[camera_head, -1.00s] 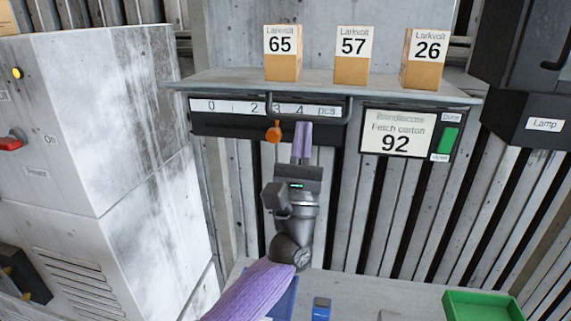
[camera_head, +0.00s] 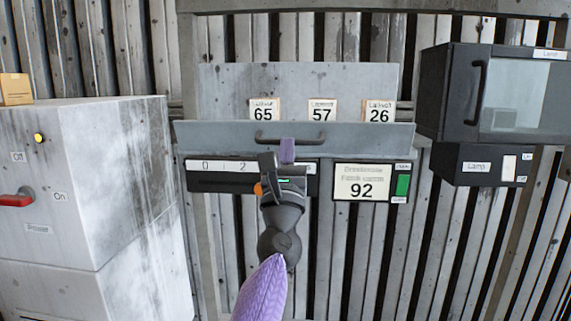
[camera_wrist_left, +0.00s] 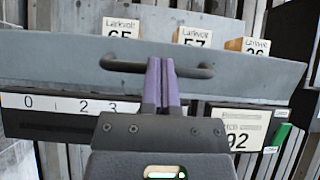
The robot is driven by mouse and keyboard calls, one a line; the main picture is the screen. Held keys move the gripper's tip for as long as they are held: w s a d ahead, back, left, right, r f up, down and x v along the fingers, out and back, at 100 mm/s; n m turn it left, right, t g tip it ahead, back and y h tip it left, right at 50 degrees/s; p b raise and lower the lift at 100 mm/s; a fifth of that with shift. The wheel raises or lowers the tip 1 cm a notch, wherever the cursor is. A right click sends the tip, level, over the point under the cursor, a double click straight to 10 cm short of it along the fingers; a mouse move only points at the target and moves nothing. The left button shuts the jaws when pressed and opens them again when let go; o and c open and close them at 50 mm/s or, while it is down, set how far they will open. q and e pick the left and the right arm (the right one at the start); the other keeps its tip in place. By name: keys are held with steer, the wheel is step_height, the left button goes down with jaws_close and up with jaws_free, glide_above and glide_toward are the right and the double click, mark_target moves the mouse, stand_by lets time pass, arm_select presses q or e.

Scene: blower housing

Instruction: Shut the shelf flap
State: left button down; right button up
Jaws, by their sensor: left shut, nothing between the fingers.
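The grey shelf flap (camera_head: 220,135) is tilted up partway in the head view, its face toward me, hiding the lower parts of the cartons behind it. Its dark bar handle (camera_head: 265,139) is on the front face; it also shows in the left wrist view (camera_wrist_left: 120,65). My left gripper (camera_head: 287,151) is shut and empty, its purple fingers pressed together across the middle of the handle. In the left wrist view the fingertips (camera_wrist_left: 161,65) overlap the flap and handle; whether they touch cannot be told. My right gripper is not in view.
Cartons marked 65 (camera_head: 263,110), 57 (camera_head: 322,110) and 26 (camera_head: 380,111) stand behind the flap. Below are the numbered scale (camera_head: 215,167) and the 92 display (camera_head: 362,183). A grey cabinet (camera_head: 110,200) stands left; a black lamp box (camera_head: 475,165) is right.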

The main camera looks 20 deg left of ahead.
arm_select(q)
steer(key=shift+w+a+r, duration=0.1)
steer(key=shift+w+r, duration=0.2)
steer(key=shift+r, duration=0.4)
stand_by(1.2)
